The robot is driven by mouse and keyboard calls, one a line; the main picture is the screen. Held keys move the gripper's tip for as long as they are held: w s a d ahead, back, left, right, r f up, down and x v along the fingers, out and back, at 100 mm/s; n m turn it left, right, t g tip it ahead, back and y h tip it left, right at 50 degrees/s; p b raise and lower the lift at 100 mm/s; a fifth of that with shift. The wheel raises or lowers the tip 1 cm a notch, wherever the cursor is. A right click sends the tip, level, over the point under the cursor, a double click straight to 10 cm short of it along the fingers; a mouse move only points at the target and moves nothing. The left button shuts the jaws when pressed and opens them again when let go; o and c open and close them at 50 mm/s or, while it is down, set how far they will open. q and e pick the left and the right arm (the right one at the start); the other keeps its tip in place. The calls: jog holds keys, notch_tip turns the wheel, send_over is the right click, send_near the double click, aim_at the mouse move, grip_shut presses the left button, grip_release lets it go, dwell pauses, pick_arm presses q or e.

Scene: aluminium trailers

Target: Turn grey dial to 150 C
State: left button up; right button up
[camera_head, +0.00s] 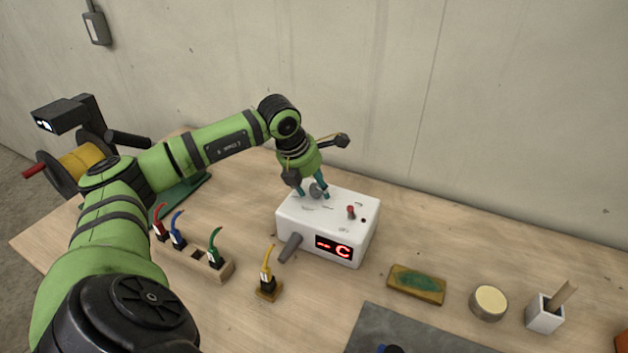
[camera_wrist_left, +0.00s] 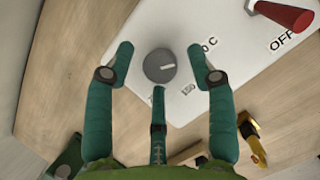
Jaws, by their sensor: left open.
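The grey dial (camera_head: 315,190) is a round knob on top of a white box (camera_head: 300,217). The red display (camera_head: 333,246) on the box front shows dashes and a C. My left gripper (camera_head: 313,193) points down over the dial. Its teal fingers are open around the dial, with gaps at both sides in the left wrist view (camera_wrist_left: 160,72). My right gripper is not in view.
A red-tipped switch (camera_head: 351,211) stands on the box beside an OFF label. A soldering-iron-like grey handle (camera_head: 290,247) sits at its front left. Coloured plugs stand in a wooden block (camera_head: 205,262). A yellow plug (camera_head: 267,272), sponge (camera_head: 416,284) and round tin (camera_head: 489,302) are nearby.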

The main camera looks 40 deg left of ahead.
pick_arm(q)
jog(key=c, duration=1.1)
jog(key=shift+w+a+m+h+b, duration=0.1)
jog(key=shift+m+h+b, duration=0.4)
jog(key=shift+m, duration=0.5)
jog(key=m, duration=0.2)
jog(key=shift+a+r+m+g+h+b, duration=0.1)
jog(key=shift+r+m+g+h+b, duration=0.05)
jog(key=shift+m+g+h+b, duration=0.2)
jog(key=m, duration=0.1)
jog(key=m+h, duration=0.1)
jog(key=m, duration=0.1)
jog(key=shift+w+r+m+g, duration=0.1)
jog(key=shift+w+m+g, duration=0.15)
jog(key=shift+g, duration=0.1)
jog(key=shift+a+m+g+h+p, duration=0.1)
jog(key=shift+m+g+h+p, duration=0.35)
jog(key=shift+m, duration=1.25)
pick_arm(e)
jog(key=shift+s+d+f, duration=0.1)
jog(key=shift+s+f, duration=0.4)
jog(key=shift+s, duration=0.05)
